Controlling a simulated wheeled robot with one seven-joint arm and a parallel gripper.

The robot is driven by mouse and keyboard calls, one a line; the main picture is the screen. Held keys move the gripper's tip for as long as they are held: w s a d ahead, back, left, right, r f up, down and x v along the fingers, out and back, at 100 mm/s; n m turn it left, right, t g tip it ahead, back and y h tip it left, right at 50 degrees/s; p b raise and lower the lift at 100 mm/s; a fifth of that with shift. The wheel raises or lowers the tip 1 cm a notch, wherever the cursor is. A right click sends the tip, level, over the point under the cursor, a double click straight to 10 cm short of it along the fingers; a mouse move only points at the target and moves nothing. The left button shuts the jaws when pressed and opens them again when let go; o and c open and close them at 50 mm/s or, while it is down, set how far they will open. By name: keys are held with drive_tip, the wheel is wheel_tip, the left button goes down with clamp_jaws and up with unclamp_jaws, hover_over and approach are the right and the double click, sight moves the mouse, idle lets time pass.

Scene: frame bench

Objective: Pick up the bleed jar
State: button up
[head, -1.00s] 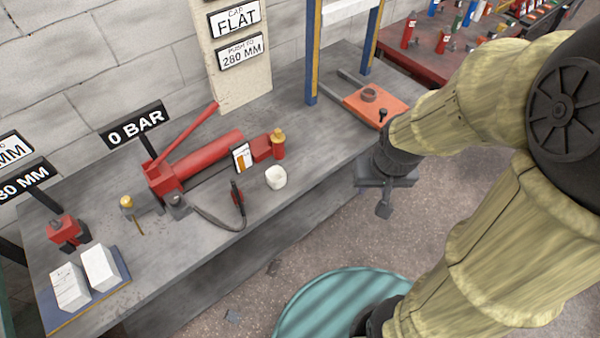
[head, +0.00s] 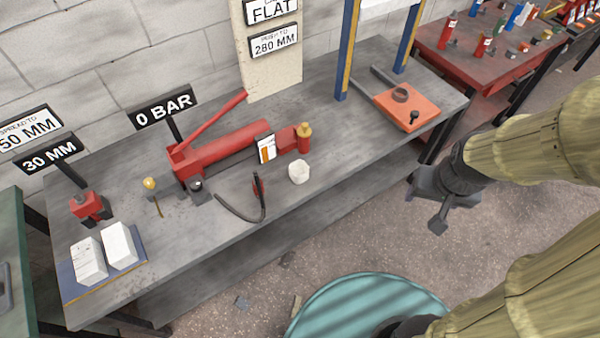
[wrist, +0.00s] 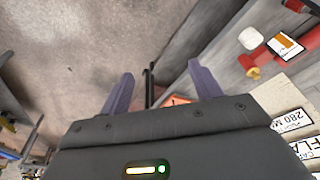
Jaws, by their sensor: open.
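The bleed jar appears to be the small whitish pot (head: 299,172) standing on the grey bench near its front edge, right of the black hose and in front of the red pump. It also shows in the wrist view, at upper right (wrist: 251,38). My gripper (head: 438,205) is out over the floor, beyond the bench's front edge and well to the right of the jar. In the wrist view its two fingers (wrist: 162,85) are spread apart with nothing held between them.
The red pump (head: 225,150) and a red bottle with a yellow cap (head: 304,138) stand behind the jar. A black hose (head: 245,212) lies to its left. An orange plate (head: 407,107) is farther right. A teal round surface (head: 365,295) is below. The bench right of the jar is clear.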

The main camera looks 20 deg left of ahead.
drive_tip(key=o, duration=0.3)
drive_tip(key=w+a+f+n+t+b, duration=0.1)
drive_tip(key=w+a+f+n+b, duration=0.1)
drive_tip(key=w+f, duration=0.3)
wheel_tip(320, 180, down, 3)
drive_tip(key=shift+w+a+f+n+y, duration=0.15)
drive_tip(key=shift+w+n+y, duration=0.2)
drive_tip(key=shift+n, duration=0.35)
drive_tip(key=w+a+f+n+t+y+b, duration=0.2)
drive_tip(key=a+f+y, duration=0.3)
drive_tip(key=a+f, duration=0.4)
drive_tip(key=w+a+f+n+t+y+b, duration=0.1)
drive_tip(key=a+f+n+t+y+b, duration=0.2)
drive_tip(key=a+f, duration=0.6)
drive_tip(key=shift+w+a+n+y+b, duration=0.4)
drive_tip(key=shift+a+n+y+b, duration=0.25)
drive_tip(key=shift+y, duration=0.4)
drive_tip(key=shift+d, duration=0.1)
drive_tip(key=b, duration=0.2)
drive_tip(key=w+b, duration=0.1)
drive_tip(key=b, duration=0.1)
drive_tip(key=shift+w+a+f+t, duration=0.1)
drive_tip(key=shift+a+f+t, duration=0.1)
drive_tip(key=shift+t, duration=0.1)
drive_tip(key=b, duration=0.3)
drive_tip(key=shift+w+a+b, duration=0.25)
drive_tip(key=shift+b, duration=0.05)
